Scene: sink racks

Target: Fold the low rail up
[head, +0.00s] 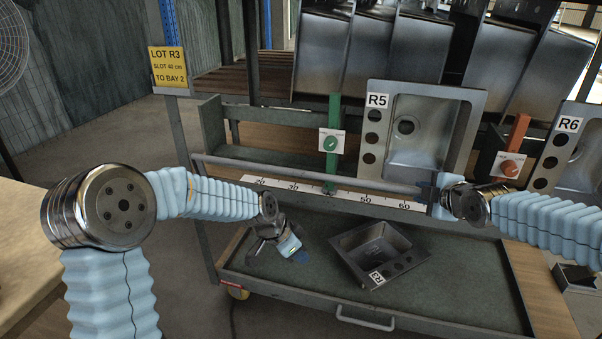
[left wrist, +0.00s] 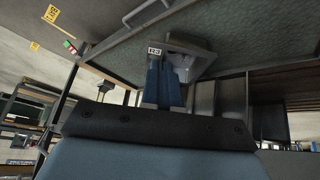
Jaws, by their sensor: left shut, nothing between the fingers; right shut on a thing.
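The low rail (head: 300,172) is a thin grey bar across the front of the cart, above the lower shelf. It runs from the left post to my right gripper, sloping slightly down to the right in the head view. My right gripper (head: 436,190) is shut on the rail near its right end; the fingers are partly hidden by the wrist. My left gripper (head: 298,254) is shut and empty, pointing down over the lower shelf, below the rail. Its blue fingers (left wrist: 163,85) show closed together in the left wrist view.
The R3 sink (head: 372,250) lies on the lower shelf (head: 440,300), right of my left gripper. Behind the rail are a numbered scale (head: 345,194), a green marker post (head: 333,115), a red one (head: 518,130), and upright sinks R5 (head: 440,115) and R6 (head: 590,155).

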